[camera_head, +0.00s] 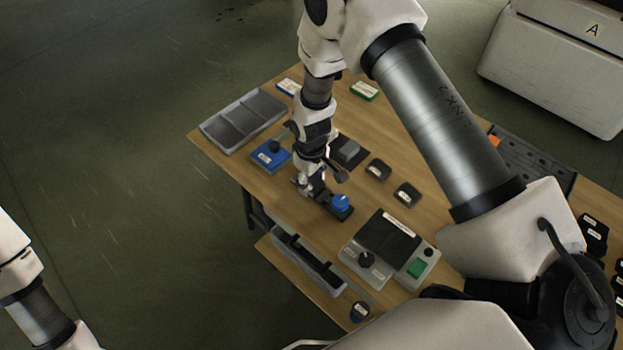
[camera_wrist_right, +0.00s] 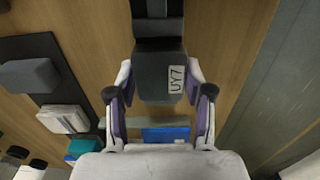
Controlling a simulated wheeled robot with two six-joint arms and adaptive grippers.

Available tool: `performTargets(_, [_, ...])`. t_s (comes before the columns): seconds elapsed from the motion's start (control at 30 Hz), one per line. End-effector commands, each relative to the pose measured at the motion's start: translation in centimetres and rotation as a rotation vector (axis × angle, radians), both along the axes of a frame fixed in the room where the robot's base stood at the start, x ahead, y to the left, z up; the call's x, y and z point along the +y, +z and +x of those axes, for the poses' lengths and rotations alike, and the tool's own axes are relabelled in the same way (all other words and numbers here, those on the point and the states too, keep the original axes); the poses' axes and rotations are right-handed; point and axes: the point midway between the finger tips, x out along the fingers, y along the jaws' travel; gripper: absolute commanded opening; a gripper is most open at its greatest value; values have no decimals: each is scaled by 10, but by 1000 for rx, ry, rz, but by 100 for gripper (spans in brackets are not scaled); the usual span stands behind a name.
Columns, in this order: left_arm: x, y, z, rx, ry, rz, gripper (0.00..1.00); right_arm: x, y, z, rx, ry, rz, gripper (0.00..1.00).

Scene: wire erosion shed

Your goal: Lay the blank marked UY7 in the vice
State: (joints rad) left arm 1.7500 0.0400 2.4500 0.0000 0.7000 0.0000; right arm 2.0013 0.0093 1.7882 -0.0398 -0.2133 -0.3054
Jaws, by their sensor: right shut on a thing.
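The blank marked UY7 is a dark grey block (camera_wrist_right: 160,80) with a white label, in the middle of the right wrist view. My right gripper (camera_wrist_right: 158,97) is shut on it, one finger on each side. In the head view my right gripper (camera_head: 312,188) is low over the table, and the blank cannot be told apart there. A black device with a blue round top (camera_head: 341,202), seemingly the vice, is just right of the gripper. A black strip (camera_wrist_right: 158,28) lies directly beyond the blank in the wrist view; whether the blank rests on it, I cannot tell. My left gripper is out of view.
A blue box (camera_head: 268,158) and a grey divided tray (camera_head: 243,121) are to the left. A black pad with a grey block (camera_head: 348,150) and small dark labelled pieces (camera_head: 378,170) are behind. A control panel (camera_head: 388,247) is at right. The table's front edge is close to the gripper.

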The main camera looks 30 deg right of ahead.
Motion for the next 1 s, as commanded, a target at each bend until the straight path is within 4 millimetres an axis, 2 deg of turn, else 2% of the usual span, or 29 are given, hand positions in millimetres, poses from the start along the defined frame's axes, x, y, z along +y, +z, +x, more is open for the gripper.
performTargets(0.33, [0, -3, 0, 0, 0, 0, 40, 0, -4, 0, -1, 0, 0, 0])
performTargets(0.37, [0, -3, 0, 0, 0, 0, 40, 0, -4, 0, -1, 0, 0, 55])
performTargets(0.43, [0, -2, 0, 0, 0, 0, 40, 0, -4, 0, -1, 0, 0, 80])
performTargets(0.67, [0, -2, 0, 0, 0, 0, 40, 0, -4, 0, -1, 0, 0, 81])
performTargets(0.73, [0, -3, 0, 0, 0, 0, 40, 0, -4, 0, 0, 0, 0, 98])
performTargets(0.77, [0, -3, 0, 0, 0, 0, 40, 0, -4, 0, 0, 0, 0, 100])
performTargets(1.0, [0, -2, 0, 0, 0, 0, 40, 0, -4, 0, 0, 0, 0, 100])
